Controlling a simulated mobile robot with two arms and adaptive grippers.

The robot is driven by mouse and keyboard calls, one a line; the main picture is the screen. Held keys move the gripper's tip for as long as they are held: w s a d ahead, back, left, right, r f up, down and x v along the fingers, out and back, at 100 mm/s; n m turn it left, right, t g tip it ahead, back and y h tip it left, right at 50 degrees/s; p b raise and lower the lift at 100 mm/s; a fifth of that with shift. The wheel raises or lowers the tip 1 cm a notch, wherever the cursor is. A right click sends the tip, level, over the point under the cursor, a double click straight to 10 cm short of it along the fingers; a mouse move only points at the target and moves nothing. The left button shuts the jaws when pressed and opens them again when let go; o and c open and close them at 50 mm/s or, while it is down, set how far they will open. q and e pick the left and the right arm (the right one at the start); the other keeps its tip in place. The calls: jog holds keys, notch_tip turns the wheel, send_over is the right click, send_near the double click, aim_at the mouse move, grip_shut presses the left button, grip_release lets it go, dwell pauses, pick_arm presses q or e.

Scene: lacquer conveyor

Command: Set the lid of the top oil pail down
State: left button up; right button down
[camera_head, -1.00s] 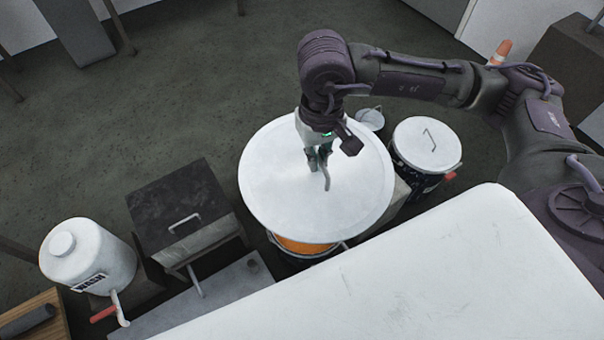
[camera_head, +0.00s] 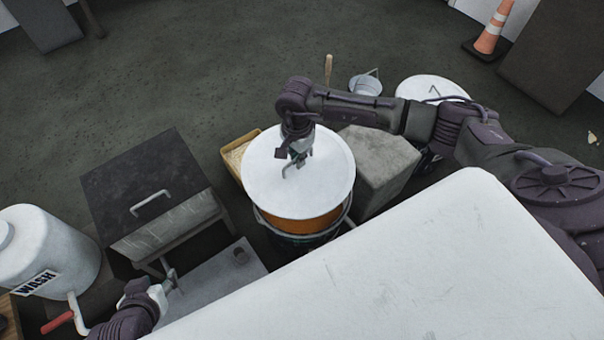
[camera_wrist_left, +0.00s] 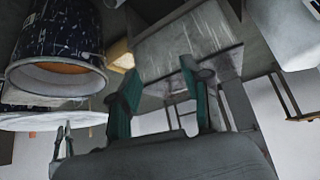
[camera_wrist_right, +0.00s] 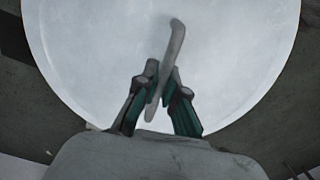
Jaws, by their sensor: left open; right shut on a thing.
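The white round lid (camera_head: 310,185) is over the oil pail (camera_head: 300,240), a dark pail whose orange inside shows below the lid's near edge. In the left wrist view, which is upside down, the pail (camera_wrist_left: 62,40) and the lid (camera_wrist_left: 40,122) show at the left, seemingly with a gap between them. My right gripper (camera_head: 299,160) is shut on the lid's bar handle (camera_wrist_right: 165,75); the lid (camera_wrist_right: 100,50) fills much of the right wrist view. My left gripper (camera_head: 170,283) is open and empty at the lower left, away from the pail.
A grey block (camera_head: 375,165) stands right of the pail, with another white-lidded pail (camera_head: 432,88) behind. A dark-topped box with a handle (camera_head: 150,185) and a WASH tank (camera_head: 45,250) are left. My white body panel fills the front.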

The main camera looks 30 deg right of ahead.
pick_arm(q)
jog(key=w+d+r+t+h+b, duration=0.1)
jog(key=w+r+t+b, duration=0.1)
jog(key=r+t, duration=0.2)
jog(key=w+d+r+t+h+b, duration=0.2)
jog(key=r+t, duration=0.3)
jog(key=r, duration=0.6)
jog(key=w+d+r+t+h+b, duration=0.1)
jog(key=w+r+t+b, duration=0.1)
jog(key=r+t, duration=0.3)
jog(key=shift+d+r+m+h+b, duration=0.3)
jog(key=shift+r+b, duration=0.15)
jog(key=shift+r, duration=1.1)
pick_arm(e)
notch_tip(320, 180, down, 13)
jog(key=d+m, duration=0.1)
jog(key=shift+w+d+m, duration=0.15)
jog(key=shift+m, duration=0.25)
pick_arm(q)
jog(key=shift+w, duration=0.1)
pick_arm(e)
jog(key=shift+r, duration=0.1)
pick_arm(q)
jog(key=shift+r, duration=0.1)
jog(key=shift+s+r+t, duration=0.2)
jog(key=shift+r+t, duration=0.1)
jog(key=shift+t, duration=0.1)
pick_arm(e)
jog(key=shift+f, duration=0.2)
